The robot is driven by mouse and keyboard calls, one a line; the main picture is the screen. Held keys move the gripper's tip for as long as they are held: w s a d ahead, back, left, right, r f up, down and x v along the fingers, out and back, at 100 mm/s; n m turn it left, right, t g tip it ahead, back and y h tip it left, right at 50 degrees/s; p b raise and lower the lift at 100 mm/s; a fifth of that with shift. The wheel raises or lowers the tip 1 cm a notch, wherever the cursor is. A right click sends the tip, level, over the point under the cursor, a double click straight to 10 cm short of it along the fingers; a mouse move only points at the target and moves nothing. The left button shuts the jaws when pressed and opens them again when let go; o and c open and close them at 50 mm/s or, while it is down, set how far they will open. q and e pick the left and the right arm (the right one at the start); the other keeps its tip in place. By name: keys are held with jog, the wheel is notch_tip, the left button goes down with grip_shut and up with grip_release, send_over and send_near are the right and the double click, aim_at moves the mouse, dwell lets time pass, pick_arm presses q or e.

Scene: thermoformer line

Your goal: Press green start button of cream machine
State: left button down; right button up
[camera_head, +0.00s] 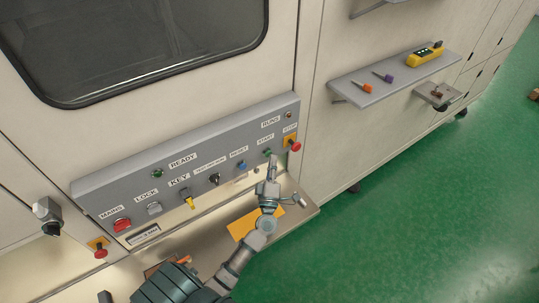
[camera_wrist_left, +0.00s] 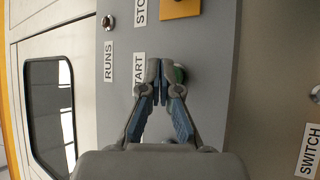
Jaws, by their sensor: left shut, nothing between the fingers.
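The cream machine (camera_head: 310,60) carries a sloped grey control panel (camera_head: 130,180). The green start button (camera_head: 267,152) is near the panel's right end, by the START label. My left gripper (camera_head: 272,162) is shut and empty, with its tips just below the button in the head view. In the left wrist view the shut fingertips (camera_wrist_left: 154,72) are over the panel, and the green button (camera_wrist_left: 180,73) shows right beside them, partly hidden by a finger. I cannot tell whether they touch. My right gripper is not in view.
A red stop button (camera_head: 295,146) on a yellow plate is just right of the start button. A blue reset button (camera_head: 241,166) and a black selector (camera_head: 214,179) are to its left. A ledge (camera_head: 308,210) with a yellow sheet (camera_head: 246,225) lies below the panel.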

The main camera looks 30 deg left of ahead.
pick_arm(q)
jog(key=shift+w+a, duration=0.15)
jog(key=shift+a, duration=0.3)
dwell(0.3)
jog(key=shift+d, duration=0.2)
jog(key=shift+s+d+p, duration=0.35)
jog(key=shift+d, duration=0.3)
jog(key=d, duration=0.1)
jog(key=s+d, duration=0.1)
jog(key=d, duration=0.1)
jog(key=s+d, duration=0.1)
jog(key=shift+d+p, duration=0.35)
jog(key=shift+p, duration=0.05)
dwell(0.8)
